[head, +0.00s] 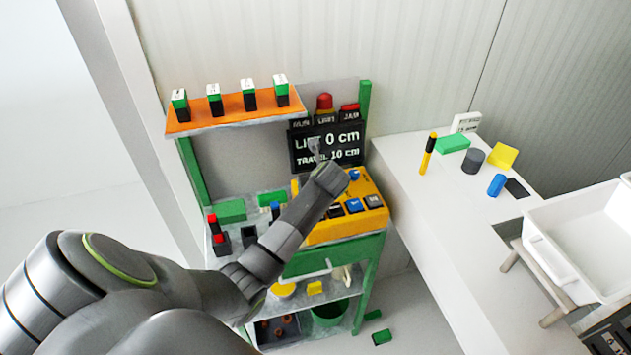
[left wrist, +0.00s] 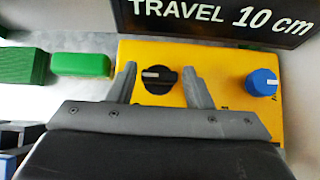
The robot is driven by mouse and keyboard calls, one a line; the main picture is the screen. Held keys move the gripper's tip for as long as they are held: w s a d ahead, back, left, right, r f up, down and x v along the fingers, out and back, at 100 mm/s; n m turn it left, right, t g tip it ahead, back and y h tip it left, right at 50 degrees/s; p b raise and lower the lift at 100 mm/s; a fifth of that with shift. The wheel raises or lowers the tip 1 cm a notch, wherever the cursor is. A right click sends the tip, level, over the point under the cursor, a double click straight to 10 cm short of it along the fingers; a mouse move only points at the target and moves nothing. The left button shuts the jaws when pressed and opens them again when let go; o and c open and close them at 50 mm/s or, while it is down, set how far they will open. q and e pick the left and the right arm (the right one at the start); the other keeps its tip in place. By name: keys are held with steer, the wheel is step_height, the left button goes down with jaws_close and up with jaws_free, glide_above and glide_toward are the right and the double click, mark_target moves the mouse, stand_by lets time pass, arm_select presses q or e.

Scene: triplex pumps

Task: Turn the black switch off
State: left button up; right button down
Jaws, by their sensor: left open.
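The black switch (left wrist: 159,79) is a round knob with a white mark lying nearly level toward its left side. It sits on the yellow panel (left wrist: 222,62), which also shows in the head view (head: 320,235). My left gripper (left wrist: 158,72) is open, with one finger on each side of the switch in the picture. I cannot tell whether the fingers touch it. In the head view my left gripper (head: 316,152) is over the panel's back part and hides the switch. My right gripper is not clearly in view.
A blue knob (left wrist: 262,82) is right of the switch. Push buttons (head: 354,206) line the panel's front. The display (head: 327,147) reading "LIFT 0 cm, TRAVEL 10 cm" stands behind. A green block (left wrist: 81,65) lies left of the panel. An orange shelf (head: 232,118) hangs above.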

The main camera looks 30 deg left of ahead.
arm_select(q)
steer(key=b+v, duration=0.3)
steer(key=v, duration=1.4)
steer(key=shift+r, duration=0.2)
steer(key=shift+s, duration=0.1)
